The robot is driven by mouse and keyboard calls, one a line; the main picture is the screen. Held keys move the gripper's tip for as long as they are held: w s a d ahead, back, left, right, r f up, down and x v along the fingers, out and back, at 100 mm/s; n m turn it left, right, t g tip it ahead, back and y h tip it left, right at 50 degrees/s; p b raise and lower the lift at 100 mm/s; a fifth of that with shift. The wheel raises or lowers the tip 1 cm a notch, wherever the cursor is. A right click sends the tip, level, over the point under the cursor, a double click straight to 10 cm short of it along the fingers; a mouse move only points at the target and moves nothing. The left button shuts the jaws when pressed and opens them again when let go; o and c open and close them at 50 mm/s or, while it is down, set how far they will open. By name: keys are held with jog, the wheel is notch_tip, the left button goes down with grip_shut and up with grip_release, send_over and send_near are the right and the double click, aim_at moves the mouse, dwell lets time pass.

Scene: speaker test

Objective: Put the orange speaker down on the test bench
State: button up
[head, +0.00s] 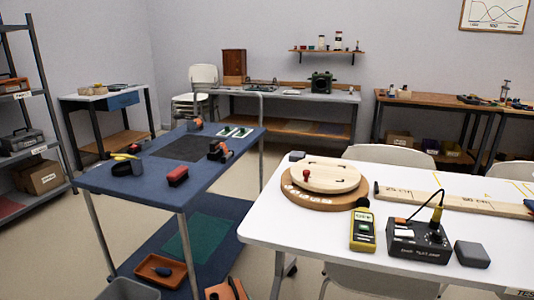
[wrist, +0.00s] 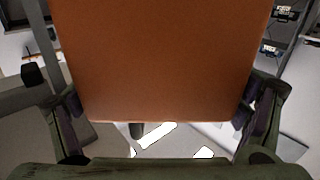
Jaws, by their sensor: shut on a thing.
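The orange speaker (wrist: 160,60) fills the upper middle of the wrist view as a plain orange-brown face. My gripper (wrist: 163,108) is shut on it, with one dark green finger at its left side and one at its right. Neither the speaker in my grip nor my gripper shows in the head view. A white table (head: 310,232), which looks like the test bench, stands at the front right of the head view; a label at its front edge is cut off. The surface under the speaker is mostly hidden in the wrist view.
The white table carries a round wooden turntable (head: 322,178), a yellow meter (head: 362,230), a black test box (head: 418,240), a grey block (head: 472,254) and a marked wooden board (head: 455,200). A blue cart (head: 150,185) stands left. White tabletop shows bare at the front left.

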jog(key=s+d+f+h, duration=0.1)
jog(key=d+f, duration=0.1)
jog(key=d, duration=0.3)
jog(key=s+d+f+m, duration=0.1)
jog(key=d+f, duration=0.2)
jog(key=d, duration=0.2)
jog(key=shift+d+f+t+h+b, duration=0.25)
jog(key=shift+d+t+h+b, duration=0.05)
jog(key=shift+h+b, duration=0.15)
jog(key=shift+d, duration=0.1)
